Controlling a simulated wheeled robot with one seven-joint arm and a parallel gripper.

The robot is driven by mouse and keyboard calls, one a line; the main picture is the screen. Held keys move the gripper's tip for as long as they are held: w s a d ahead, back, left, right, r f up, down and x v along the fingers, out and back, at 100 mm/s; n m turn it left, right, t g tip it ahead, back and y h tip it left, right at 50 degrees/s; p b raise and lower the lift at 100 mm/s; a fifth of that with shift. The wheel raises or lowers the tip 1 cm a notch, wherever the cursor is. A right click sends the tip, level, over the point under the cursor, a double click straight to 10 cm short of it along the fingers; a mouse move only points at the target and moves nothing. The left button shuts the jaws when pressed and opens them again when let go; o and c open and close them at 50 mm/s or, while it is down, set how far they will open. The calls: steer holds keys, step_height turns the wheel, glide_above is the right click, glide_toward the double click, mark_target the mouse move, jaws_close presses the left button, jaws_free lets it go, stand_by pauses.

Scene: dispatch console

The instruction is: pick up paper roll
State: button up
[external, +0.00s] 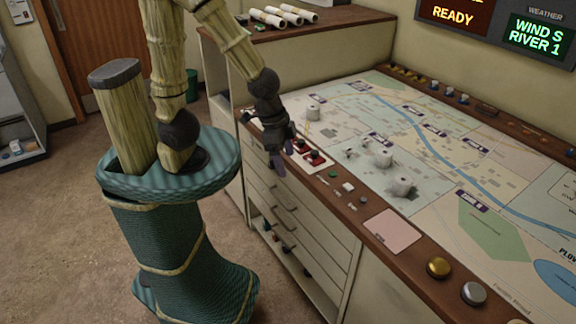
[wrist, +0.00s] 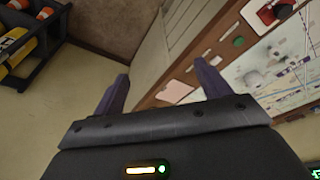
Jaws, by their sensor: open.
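Several long pale paper rolls (external: 283,15) with brownish ends lie side by side on the wooden cabinet top at the back. Short white cylinders (external: 401,187) stand on the map; I cannot tell if they are paper. My gripper (external: 278,165) hangs over the near edge of the console, fingers pointing down, well in front of and below the long rolls. In the wrist view my gripper (wrist: 160,86) shows two purple fingers wide apart with nothing between them. No long paper roll can be made out in the wrist view.
The console's wooden edge (external: 345,186) carries buttons and a red switch panel (external: 312,157). Drawers (external: 285,205) are below. The cabinet (external: 228,95) stands behind. A dark rack (wrist: 38,40) holds orange and yellow items. Open floor (external: 50,220) lies left.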

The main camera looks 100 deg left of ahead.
steer(key=w+a+n+b, duration=0.1)
steer(key=w+a+b, duration=0.1)
steer(key=w+a, duration=1.05)
steer(key=n+t+y+b, duration=0.1)
steer(key=n+t+b, duration=0.1)
glide_toward(383, 152)
steer(key=v, duration=0.6)
steer(key=shift+w+a, duration=0.15)
steer(key=shift+a, duration=0.1)
steer(key=shift+f, duration=0.1)
steer(key=p+x, duration=0.2)
steer(key=x, duration=1)
steer(key=shift+f+p, duration=0.15)
steer(key=shift+p, duration=0.2)
steer(key=shift+d+p+x, duration=0.2)
steer(key=shift+p+x, duration=0.75)
steer(key=shift+x, duration=1.6)
